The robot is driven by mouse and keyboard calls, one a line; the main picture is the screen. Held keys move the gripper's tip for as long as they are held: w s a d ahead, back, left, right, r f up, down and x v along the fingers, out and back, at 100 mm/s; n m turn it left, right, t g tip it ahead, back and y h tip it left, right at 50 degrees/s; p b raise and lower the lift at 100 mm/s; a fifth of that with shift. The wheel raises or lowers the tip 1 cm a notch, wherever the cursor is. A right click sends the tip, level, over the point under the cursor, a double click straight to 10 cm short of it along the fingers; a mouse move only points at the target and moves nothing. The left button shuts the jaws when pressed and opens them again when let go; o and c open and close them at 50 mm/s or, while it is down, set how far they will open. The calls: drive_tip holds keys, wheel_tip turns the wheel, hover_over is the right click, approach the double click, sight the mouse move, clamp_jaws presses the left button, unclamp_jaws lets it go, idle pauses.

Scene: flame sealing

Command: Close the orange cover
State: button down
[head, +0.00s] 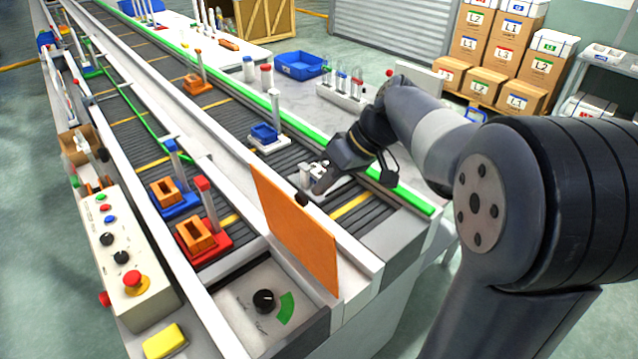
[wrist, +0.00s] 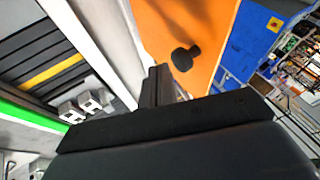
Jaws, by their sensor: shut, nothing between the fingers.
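The orange cover (head: 290,228) stands upright, open, along the right edge of a recessed panel (head: 262,318) in the head view. A black knob (head: 302,198) sits near its top edge. The cover also fills the upper middle of the wrist view (wrist: 165,25), with its knob (wrist: 185,58) close to my fingertips. My gripper (head: 319,187) is shut and empty on the right side of the cover, beside the knob. The shut fingers show in the wrist view (wrist: 158,84), apparently just left of the knob; whether they touch the cover cannot be told.
The panel carries a black dial and a green mark. A control box (head: 127,255) with a red button and a yellow block (head: 164,341) are to its left. Conveyors with red (head: 203,240) and blue carriers run behind. A white fixture (head: 325,180) lies near my gripper.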

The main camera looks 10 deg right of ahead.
drive_tip(key=shift+s+a, duration=0.2)
drive_tip(key=shift+a, duration=0.4)
drive_tip(key=shift+a, duration=0.1)
